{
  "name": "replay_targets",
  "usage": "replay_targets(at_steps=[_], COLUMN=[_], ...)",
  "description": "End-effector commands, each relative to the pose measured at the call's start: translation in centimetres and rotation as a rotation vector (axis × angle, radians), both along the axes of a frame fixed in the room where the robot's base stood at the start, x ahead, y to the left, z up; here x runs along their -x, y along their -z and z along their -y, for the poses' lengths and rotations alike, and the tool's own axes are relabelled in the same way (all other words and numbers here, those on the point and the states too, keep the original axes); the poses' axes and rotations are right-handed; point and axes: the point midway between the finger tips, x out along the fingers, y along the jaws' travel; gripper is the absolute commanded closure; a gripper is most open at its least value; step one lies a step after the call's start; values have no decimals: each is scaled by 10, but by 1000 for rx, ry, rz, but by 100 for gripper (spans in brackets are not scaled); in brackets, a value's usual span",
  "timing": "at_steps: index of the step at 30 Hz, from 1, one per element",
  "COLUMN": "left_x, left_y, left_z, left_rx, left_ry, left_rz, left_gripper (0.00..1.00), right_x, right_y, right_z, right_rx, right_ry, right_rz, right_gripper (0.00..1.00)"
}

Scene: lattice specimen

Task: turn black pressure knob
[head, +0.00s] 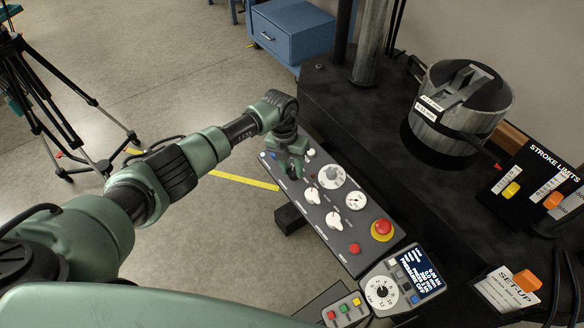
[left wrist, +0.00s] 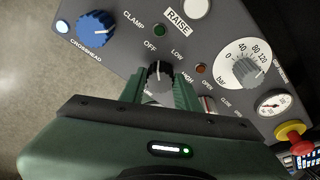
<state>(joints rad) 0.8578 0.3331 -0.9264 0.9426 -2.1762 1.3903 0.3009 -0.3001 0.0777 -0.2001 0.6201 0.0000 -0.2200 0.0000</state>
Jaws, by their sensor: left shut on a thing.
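A black knob (left wrist: 159,73) with OFF, LOW and HIGH marks sits on the grey control panel (left wrist: 118,68), with a CLAMP label nearby. My left gripper (left wrist: 160,88) is shut on this knob, one finger on each side. In the head view my left gripper (head: 294,165) reaches down to the far left part of the panel and hides most of the knob. My right gripper is not in view.
A blue knob (left wrist: 96,27) marked CROSSHEAD is left of the gripper. The panel also bears white knobs (head: 333,220) and a red emergency button (head: 382,227). A display pendant (head: 410,275) lies at the near end. A black machine base (head: 400,150) stands behind; open floor is at left.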

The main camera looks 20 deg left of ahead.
Motion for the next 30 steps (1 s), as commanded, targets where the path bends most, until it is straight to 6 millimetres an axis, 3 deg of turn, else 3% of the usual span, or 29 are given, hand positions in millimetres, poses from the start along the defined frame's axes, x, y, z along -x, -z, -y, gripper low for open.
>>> replay_targets(at_steps=[30], left_x=[1], left_y=[2], left_z=[3], left_rx=[-151], left_ry=[710], left_rz=[118], left_gripper=[100], right_x=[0], right_y=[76], right_z=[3], right_rx=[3], right_ry=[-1], right_rz=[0], right_gripper=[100])
